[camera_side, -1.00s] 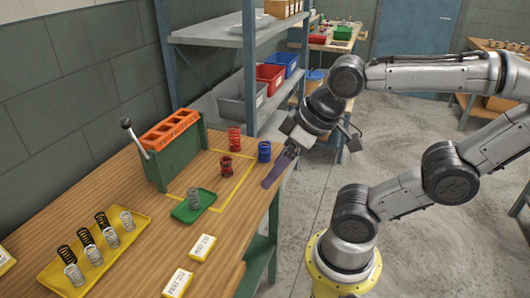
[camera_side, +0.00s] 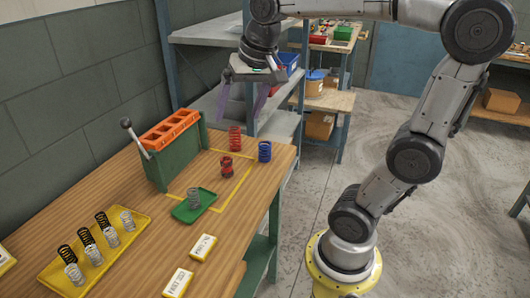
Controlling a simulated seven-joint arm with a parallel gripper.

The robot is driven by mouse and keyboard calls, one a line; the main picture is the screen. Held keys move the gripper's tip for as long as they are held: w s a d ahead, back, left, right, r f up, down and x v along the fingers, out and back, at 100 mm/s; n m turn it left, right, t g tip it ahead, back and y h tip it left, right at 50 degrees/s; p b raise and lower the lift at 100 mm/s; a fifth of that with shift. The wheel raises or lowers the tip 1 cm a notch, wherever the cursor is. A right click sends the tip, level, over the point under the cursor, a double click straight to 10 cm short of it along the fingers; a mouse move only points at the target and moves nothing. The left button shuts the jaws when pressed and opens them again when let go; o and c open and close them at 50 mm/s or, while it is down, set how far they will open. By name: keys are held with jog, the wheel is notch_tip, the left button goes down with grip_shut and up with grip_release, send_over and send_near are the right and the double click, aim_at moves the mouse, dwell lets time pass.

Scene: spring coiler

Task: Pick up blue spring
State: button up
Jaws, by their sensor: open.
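The blue spring (camera_side: 265,152) stands upright on the wooden table near its right edge. My gripper (camera_side: 238,118) is above the table's far end, with its two purple fingers spread apart and pointing down. It is open and empty, higher than the blue spring and a little to its left in the picture. A red spring (camera_side: 235,137) stands just left of the blue one, below the fingers. Another red spring (camera_side: 227,166) stands nearer the camera.
A green coiler stand with an orange top (camera_side: 170,131) is at the left. A green tray (camera_side: 181,212) holds a grey spring (camera_side: 194,198). A yellow tray (camera_side: 50,274) holds several black and white springs. Yellow labelled blocks (camera_side: 203,247) lie in front. Shelves (camera_side: 205,34) stand behind.

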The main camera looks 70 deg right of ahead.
jog(key=w+d+f+m+g, duration=0.25)
jog(key=w+d+m, duration=0.3)
jog(key=d, duration=0.65)
jog(key=m+g+y, duration=0.1)
jog(key=m+g, duration=0.1)
jog(key=m, duration=0.1)
send_over(265, 143)
notch_tip(265, 143, down, 10)
jog(key=shift+t, duration=0.25)
notch_tip(265, 143, down, 8)
jog(key=shift+w+a+f, duration=0.1)
jog(key=shift+w+a, duration=0.05)
jog(key=shift+s+f, duration=0.2)
jog(key=shift+f, duration=2.4)
jog(key=shift+r, duration=0.1)
grip_shut()
